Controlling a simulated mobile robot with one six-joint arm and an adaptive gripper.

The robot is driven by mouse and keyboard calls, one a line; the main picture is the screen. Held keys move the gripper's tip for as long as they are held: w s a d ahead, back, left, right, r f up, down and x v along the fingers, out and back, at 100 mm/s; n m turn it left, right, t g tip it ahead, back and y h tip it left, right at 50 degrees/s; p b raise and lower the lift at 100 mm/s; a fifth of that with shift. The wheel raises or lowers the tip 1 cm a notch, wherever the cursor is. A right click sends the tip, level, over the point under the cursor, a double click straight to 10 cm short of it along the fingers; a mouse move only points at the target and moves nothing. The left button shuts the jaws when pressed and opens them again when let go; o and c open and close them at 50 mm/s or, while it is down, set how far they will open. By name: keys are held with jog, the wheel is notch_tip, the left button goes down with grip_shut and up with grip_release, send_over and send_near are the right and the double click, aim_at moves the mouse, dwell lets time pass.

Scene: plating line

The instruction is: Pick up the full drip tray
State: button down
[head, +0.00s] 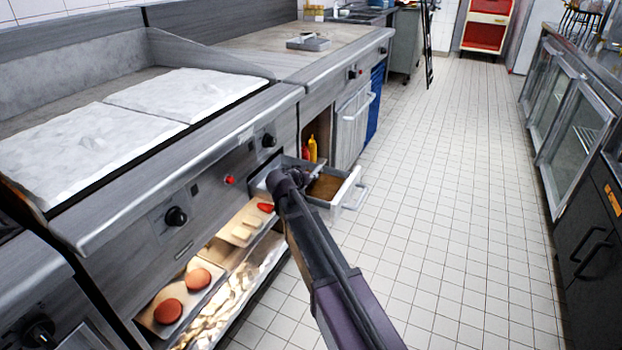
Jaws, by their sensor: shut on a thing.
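The drip tray (343,192) is a pale metal drawer-like tray with a handle at its right end, holding brown liquid. It sticks out from the front of the griddle unit (222,180), below the knobs. My gripper (300,177) is shut at the tray's near left side. The arm and gripper hide part of the tray, and the fingertips' exact contact is hard to see. I cannot tell whether the tray's back end is still inside its slot.
Red and yellow bottles (312,149) stand in an opening behind the tray. The tiled floor (440,200) is clear; glass-door counters (575,120) line the right.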

jog(key=shift+r+p, duration=4.65)
jog(key=shift+r, duration=0.2)
